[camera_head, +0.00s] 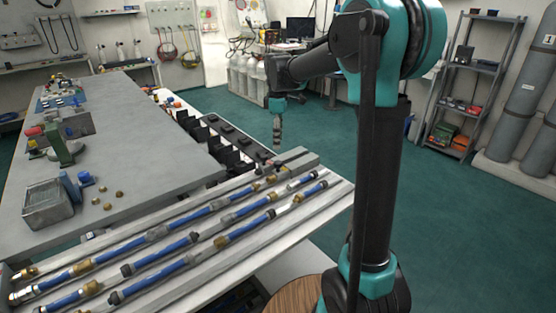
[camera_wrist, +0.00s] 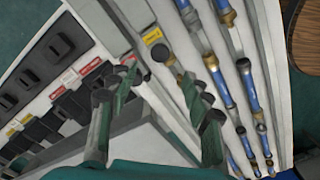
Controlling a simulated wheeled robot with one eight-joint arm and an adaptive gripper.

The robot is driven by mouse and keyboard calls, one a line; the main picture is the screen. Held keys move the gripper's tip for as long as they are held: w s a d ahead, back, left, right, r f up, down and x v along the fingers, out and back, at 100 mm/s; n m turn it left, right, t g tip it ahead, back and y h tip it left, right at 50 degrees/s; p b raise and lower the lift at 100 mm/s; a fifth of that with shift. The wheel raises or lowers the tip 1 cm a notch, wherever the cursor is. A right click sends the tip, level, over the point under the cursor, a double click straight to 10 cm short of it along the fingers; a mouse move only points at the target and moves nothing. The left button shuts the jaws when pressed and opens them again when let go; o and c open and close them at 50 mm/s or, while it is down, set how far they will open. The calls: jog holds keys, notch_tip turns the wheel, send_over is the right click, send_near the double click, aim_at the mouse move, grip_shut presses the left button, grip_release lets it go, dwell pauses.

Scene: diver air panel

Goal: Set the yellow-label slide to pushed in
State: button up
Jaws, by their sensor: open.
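A yellow label (camera_wrist: 152,36) shows at the top middle of the wrist view, on a pale block. A dark round-ended slide knob (camera_wrist: 160,52) is just below it, with a short shaft running down and right. My gripper (camera_wrist: 157,74) is open, its two green fingers apart on either side of the space just below the knob. No contact with the knob is visible. In the head view my gripper (camera_head: 277,140) points down above the panel's far right end, near a grey block (camera_head: 293,160). How far the slide is out is hard to tell.
Red labels (camera_wrist: 90,68) and dark switch blocks (camera_wrist: 70,105) lie left of the fingers. Blue hoses (camera_wrist: 228,95) with brass fittings run along the right. A grey table (camera_head: 130,140) carries a metal basket (camera_head: 48,205). Green floor (camera_head: 330,150) is open beyond the panel.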

aim_at(278, 162)
notch_tip(278, 162, down, 9)
jog(key=shift+f, duration=0.1)
dwell(0.4)
grip_shut()
jog(key=shift+a, duration=0.1)
